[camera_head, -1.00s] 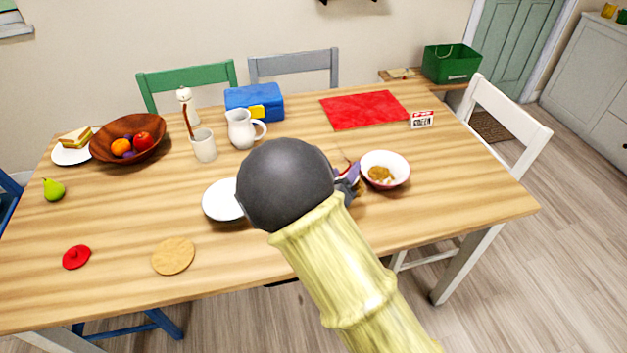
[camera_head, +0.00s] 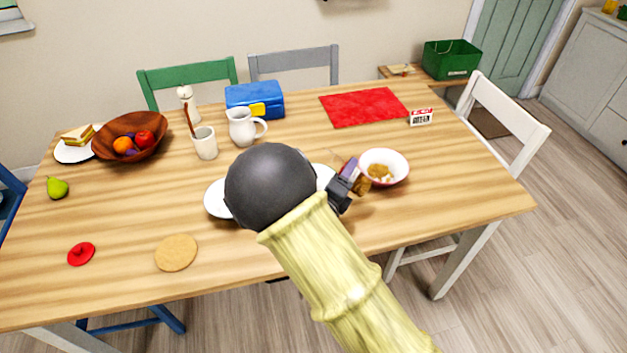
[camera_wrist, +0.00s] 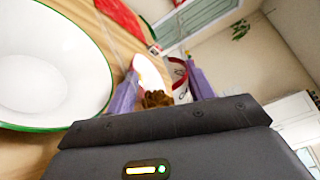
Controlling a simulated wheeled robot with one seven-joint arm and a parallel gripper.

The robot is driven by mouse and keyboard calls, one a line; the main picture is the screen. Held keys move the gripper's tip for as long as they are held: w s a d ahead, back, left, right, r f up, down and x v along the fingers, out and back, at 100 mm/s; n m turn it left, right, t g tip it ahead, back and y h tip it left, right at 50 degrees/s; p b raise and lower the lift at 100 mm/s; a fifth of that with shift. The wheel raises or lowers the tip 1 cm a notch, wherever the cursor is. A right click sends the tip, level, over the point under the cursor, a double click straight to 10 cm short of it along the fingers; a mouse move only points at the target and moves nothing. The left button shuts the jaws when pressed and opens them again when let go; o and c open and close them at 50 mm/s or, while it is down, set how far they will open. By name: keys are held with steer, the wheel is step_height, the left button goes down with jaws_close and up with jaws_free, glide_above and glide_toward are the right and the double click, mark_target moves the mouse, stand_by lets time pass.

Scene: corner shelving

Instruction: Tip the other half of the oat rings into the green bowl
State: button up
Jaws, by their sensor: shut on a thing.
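Brown oat rings (camera_wrist: 157,99) show between the purple fingers. In the head view my gripper (camera_head: 347,180) is just left of a red-rimmed white bowl (camera_head: 397,158), which has some oat rings (camera_head: 379,171) in it. The green bowl (camera_wrist: 45,65), white inside with a green rim, fills the left of the wrist view, and its visible inside is empty. In the head view, white dishware (camera_head: 325,176) is partly hidden behind my wrist.
A white plate or dish (camera_head: 216,198) is partly covered by my arm. A white jug (camera_head: 242,127), a cup (camera_head: 204,143) and a blue lunch box (camera_head: 255,100) stand behind. A red mat (camera_head: 363,107) lies at back right. The table's right front is clear.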

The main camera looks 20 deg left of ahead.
steer(key=shift+n, duration=0.3)
steer(key=shift+r+p, duration=0.55)
steer(key=shift+p, duration=0.45)
steer(key=shift+r+n+p, duration=0.35)
steer(key=shift+n+p, duration=0.35)
steer(key=shift+p, duration=0.5)
steer(key=shift+s+a+f+n+p, duration=0.1)
steer(key=shift+a+f+n+p, duration=0.2)
steer(key=shift+n+p, duration=0.6)
steer(key=shift+a+f+p, duration=0.1)
steer(key=shift+p, duration=0.65)
steer(key=shift+f+n, duration=0.1)
steer(key=shift+n, duration=0.2)
steer(key=shift+w, duration=0.2)
steer(key=shift+a+f+n+p, duration=0.15)
steer(key=shift+n+p, duration=0.45)
steer(key=shift+p, duration=0.2)
steer(key=shift+a+r+n+p, duration=0.4)
steer(key=shift+n+p, duration=0.5)
steer(key=shift+p, duration=0.7)
